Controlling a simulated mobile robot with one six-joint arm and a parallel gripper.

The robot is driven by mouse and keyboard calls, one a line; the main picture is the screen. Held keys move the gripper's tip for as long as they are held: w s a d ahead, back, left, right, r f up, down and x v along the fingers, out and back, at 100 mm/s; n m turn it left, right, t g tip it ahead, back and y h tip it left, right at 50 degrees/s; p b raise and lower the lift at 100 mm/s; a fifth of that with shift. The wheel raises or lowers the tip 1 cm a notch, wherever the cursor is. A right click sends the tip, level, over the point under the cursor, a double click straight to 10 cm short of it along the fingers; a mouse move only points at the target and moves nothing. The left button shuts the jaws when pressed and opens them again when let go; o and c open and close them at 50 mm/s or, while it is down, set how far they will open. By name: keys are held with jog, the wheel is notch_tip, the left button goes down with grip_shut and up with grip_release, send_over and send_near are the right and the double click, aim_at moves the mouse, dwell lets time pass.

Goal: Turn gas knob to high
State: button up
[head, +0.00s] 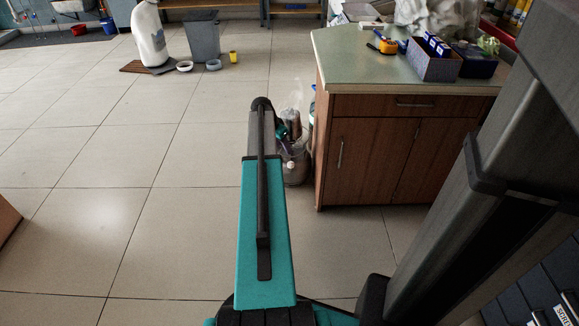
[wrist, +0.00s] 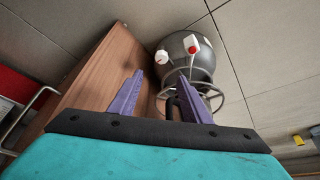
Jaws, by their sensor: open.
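A dark grey rounded tank (wrist: 188,68) stands in a metal ring frame (wrist: 205,92) on the floor beside the wooden cabinet. On it are a red knob-like part (wrist: 192,50) on a white piece and a white round part (wrist: 161,57). I cannot tell which is the gas knob, nor its setting. In the head view the tank's lower part (head: 295,170) shows beside my arm, which hides some of it. My gripper (wrist: 160,76) has two purple fingers, spread apart and empty. They point toward the tank in the wrist view; the gap to it is unclear.
The wooden cabinet (head: 365,160) stands right of the tank, with a blue-grey box (head: 435,68) and a yellow tool (head: 382,43) on its green top. A grey bin (head: 203,42) and a yellow cup (head: 233,57) stand farther back.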

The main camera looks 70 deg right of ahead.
aim_at(291, 163)
jog(key=shift+f, duration=0.2)
jog(key=b+x, duration=0.5)
jog(key=x, duration=0.8)
jog(key=shift+f, duration=0.25)
